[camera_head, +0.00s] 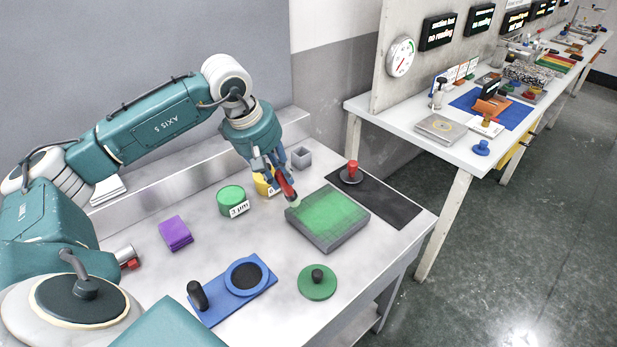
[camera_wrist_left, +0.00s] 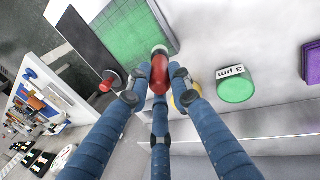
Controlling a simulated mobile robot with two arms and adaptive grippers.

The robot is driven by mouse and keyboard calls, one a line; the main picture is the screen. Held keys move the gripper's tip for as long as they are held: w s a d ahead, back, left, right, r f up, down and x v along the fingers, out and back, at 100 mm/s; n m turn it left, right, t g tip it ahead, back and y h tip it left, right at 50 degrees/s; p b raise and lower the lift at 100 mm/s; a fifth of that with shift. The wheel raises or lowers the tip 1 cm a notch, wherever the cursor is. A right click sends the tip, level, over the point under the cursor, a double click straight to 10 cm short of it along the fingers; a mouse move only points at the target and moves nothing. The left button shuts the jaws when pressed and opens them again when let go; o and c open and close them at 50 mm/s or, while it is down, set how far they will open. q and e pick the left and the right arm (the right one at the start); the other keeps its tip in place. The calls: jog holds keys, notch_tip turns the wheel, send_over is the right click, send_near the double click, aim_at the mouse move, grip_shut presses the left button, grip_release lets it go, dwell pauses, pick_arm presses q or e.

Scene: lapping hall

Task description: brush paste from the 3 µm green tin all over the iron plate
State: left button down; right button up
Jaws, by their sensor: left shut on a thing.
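My left gripper (camera_head: 279,181) is shut on a red-handled brush (camera_head: 289,191). The brush points down, its pale tip at the left corner of the iron plate (camera_head: 327,244); I cannot tell whether it touches. The plate is a thick grey block whose top is largely coated in green, thinner and greyer at the edges. The 3 µm green tin (camera_head: 231,200) stands left of the plate. In the left wrist view, the fingers (camera_wrist_left: 157,90) close around the red brush (camera_wrist_left: 159,72), with the plate (camera_wrist_left: 130,35) beyond and the tin (camera_wrist_left: 235,86) to the right. My right gripper is not in view.
A yellow tin (camera_head: 263,186) is partly hidden behind the left gripper. A black mat (camera_head: 390,206) with a red-knobbed disc (camera_head: 352,174) lies behind the plate. A green knobbed disc (camera_head: 318,284), blue fixture (camera_head: 222,301) and purple block (camera_head: 175,233) lie nearer.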

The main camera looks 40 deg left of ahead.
pick_arm(q)
jog(key=v, duration=0.1)
jog(key=p+v, duration=0.1)
jog(key=v, duration=0.1)
jog(key=shift+w+d+r, duration=0.1)
jog(key=shift+w, duration=0.2)
jog(key=shift+w+r+p, duration=0.1)
jog(key=shift+r+p, duration=0.3)
jog(key=shift+r, duration=0.05)
